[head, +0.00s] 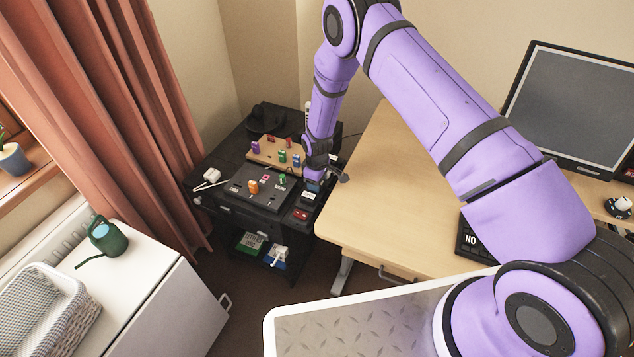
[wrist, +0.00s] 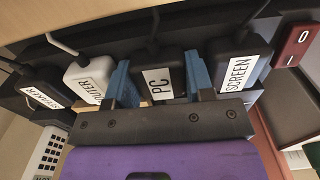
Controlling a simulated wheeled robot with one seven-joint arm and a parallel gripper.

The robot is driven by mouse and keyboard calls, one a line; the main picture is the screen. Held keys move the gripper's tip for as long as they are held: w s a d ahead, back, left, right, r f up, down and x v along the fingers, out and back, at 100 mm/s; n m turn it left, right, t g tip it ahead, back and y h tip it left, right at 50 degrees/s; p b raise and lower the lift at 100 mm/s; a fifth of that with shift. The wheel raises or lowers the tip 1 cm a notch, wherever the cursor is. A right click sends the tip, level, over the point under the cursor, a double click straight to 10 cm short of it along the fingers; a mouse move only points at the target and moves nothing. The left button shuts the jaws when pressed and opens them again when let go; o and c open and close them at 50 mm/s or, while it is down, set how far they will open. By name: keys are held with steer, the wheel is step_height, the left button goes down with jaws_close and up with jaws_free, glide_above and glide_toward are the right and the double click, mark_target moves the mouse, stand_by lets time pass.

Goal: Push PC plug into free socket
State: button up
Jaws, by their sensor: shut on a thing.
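In the wrist view, the black PC plug (wrist: 158,72) has a white label reading PC and a cable leading away at its top. My gripper (wrist: 160,84) is shut on it, one blue finger pad on each side. The plug stands in a row between a white plug labelled ROUTER (wrist: 92,80) and a black plug labelled SCREEN (wrist: 238,66). I cannot tell whether its pins sit in a socket. No free socket shows clearly. In the head view, my gripper (head: 314,182) is low over the black cabinet's right side, and the plug is hidden.
Another black plug (wrist: 44,94) is at the row's left end. A red switch (wrist: 296,46) marked I and O is at the right. The black cabinet (head: 228,207) carries a board with coloured pieces (head: 262,152) and a dark panel (head: 244,192). The wooden desk (head: 378,190) stands close on the right.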

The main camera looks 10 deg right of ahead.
steer(key=o, duration=0.9)
steer(key=shift+o, duration=0.2)
step_height(320, 180, up, 11)
steer(key=s+d+r+m+t, duration=0.1)
steer(key=s+d+r+m, duration=0.2)
steer(key=r, duration=0.9)
steer(key=s+d+r+t, duration=0.1)
steer(key=s+d+r, duration=0.25)
steer(key=r, duration=0.85)
steer(key=s+d+r+m+t, duration=0.1)
steer(key=s+d+r+m, duration=0.2)
steer(key=r, duration=0.9)
steer(key=s+d+r+m, duration=0.2)
steer(key=s+d+r, duration=0.4)
steer(key=s+r, duration=0.5)
steer(key=s+d+r+m+t, duration=0.1)
steer(key=s, duration=0.7)
steer(key=s+d+m+t, duration=0.1)
steer(key=s+d+m, duration=0.1)
steer(key=s, duration=0.7)
steer(key=shift+s+r, duration=0.2)
steer(key=shift+r, duration=0.15)
